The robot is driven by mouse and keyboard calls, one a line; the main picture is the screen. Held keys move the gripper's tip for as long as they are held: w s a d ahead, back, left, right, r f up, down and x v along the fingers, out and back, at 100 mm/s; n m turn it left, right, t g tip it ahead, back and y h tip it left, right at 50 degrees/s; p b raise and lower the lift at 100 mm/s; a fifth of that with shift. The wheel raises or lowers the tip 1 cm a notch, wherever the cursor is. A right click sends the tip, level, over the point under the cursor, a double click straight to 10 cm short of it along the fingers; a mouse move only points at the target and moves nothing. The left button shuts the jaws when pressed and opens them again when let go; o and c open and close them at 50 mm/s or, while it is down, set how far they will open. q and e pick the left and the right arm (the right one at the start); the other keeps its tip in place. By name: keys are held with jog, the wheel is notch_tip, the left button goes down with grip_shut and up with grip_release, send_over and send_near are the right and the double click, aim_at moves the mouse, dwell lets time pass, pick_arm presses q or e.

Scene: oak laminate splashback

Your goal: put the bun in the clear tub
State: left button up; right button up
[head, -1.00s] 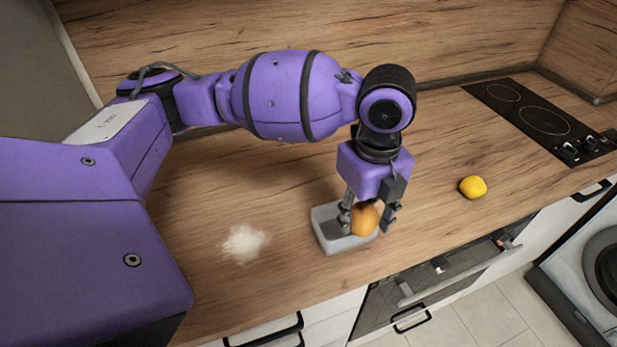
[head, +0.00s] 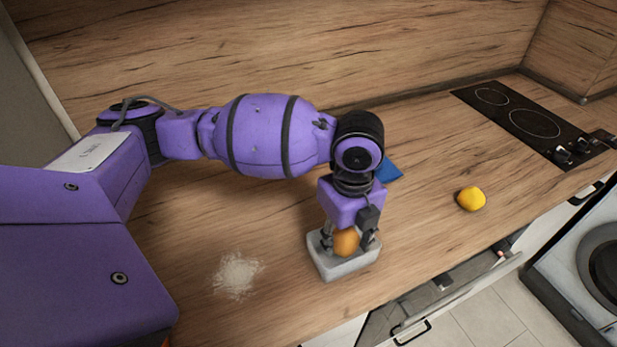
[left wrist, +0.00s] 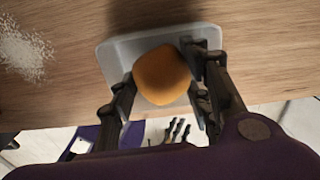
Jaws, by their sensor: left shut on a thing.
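The bun (head: 346,242) is a rounded orange-brown lump. The clear tub (head: 345,269) looks pale grey and shallow, and stands on the wooden counter. My left gripper (head: 350,243) points down and is shut on the bun, with a finger on each side of it. In the left wrist view the bun (left wrist: 161,75) lies within the outline of the tub (left wrist: 118,52), between the dark fingers (left wrist: 160,88). The bun and fingertips are at or just inside the tub's rim; whether the bun touches the floor is hidden.
A pile of white grains (head: 237,275) lies left of the tub. A yellow lemon-like thing (head: 471,199) lies to the right. A blue thing (head: 391,170) is partly hidden behind my wrist. A black hob (head: 522,118) is at the back right. The counter's front edge is close to the tub.

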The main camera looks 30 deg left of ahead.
aim_at(342, 247)
pick_arm(q)
notch_tip(342, 247, down, 4)
jog(key=shift+r, duration=0.25)
jog(key=o, duration=0.9)
notch_tip(342, 247, up, 12)
jog(key=shift+r+p, duration=0.1)
jog(key=shift+p, duration=0.3)
